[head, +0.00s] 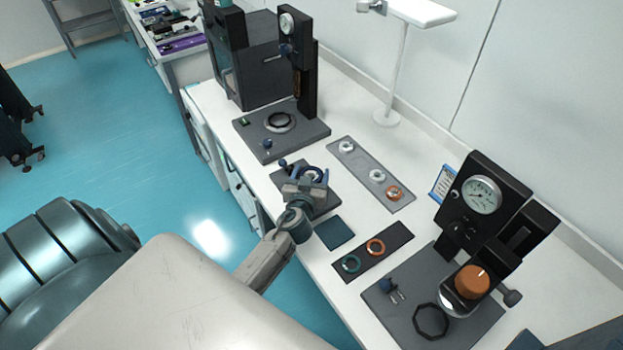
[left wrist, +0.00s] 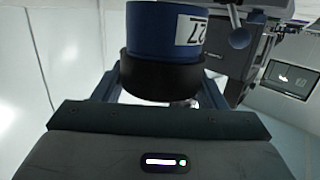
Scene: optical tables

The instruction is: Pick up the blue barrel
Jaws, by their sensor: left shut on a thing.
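The blue barrel (left wrist: 165,35) fills the top of the left wrist view, with a white label and a black lower ring, between the two fingers of my left gripper (left wrist: 158,88). In the head view my left gripper (head: 307,180) is over the dark plate on the bench and shut on the barrel. The barrel (head: 313,174) shows there only as a small dark ring with blue edges, mostly hidden by the gripper. I cannot tell whether it touches the plate. My right gripper is not in view.
A black gauge stand (head: 484,197) with an orange knob stands at the right. Another gauge press (head: 297,60) stands behind. A grey strip (head: 352,168) holds several rings. A dark tray (head: 391,239) holds a green and an orange ring. A teal pad (head: 334,233) lies near the gripper.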

